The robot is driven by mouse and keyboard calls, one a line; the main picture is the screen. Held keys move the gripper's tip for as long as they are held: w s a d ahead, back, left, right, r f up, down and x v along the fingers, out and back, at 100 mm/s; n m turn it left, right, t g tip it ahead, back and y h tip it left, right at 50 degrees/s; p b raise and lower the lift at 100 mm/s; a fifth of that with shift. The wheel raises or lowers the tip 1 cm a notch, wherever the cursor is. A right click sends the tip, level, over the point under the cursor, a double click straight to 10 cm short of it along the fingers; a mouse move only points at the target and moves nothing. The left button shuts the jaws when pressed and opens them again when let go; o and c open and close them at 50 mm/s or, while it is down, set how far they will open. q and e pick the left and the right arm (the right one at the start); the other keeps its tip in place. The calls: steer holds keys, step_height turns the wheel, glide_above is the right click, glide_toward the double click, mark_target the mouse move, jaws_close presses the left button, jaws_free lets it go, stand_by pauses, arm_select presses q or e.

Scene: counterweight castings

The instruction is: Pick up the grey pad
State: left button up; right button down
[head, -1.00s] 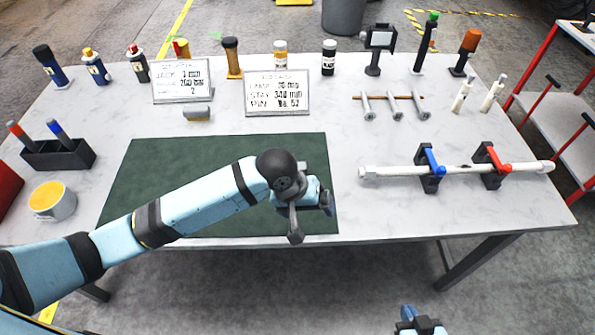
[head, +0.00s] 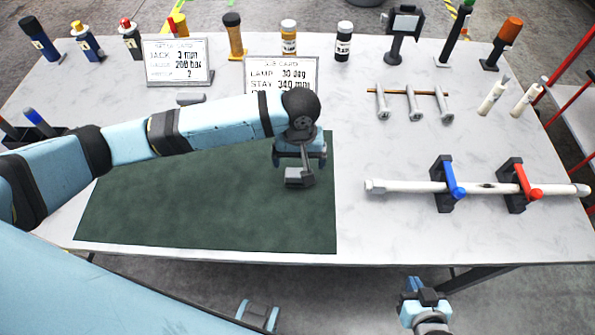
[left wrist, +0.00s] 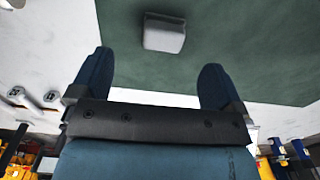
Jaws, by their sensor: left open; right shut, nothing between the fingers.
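The grey pad (left wrist: 163,35) is a small, pale block lying on the dark green mat (left wrist: 235,45), at the top middle of the left wrist view. My left gripper (left wrist: 155,66) is open and empty, and the pad shows beyond its two fingertips, apart from them. In the head view my left gripper (head: 300,155) hangs over the right part of the mat (head: 210,215). My right gripper (head: 432,322) is shut and empty, low in the picture, in front of the table.
Two printed cards (head: 178,62) stand behind the mat, with several bottles behind them. Bolts on a rack (head: 412,103) stand at the right. A white rod (head: 400,187) lies in blue and red clamps right of the mat. The mat's front is clear.

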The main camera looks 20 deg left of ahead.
mark_target(296, 176)
arm_select(q)
step_height(296, 176, down, 4)
steer(key=shift+f, duration=0.15)
steer(key=f, duration=0.5)
steer(key=shift+a, duration=0.4)
steer(key=c, duration=1)
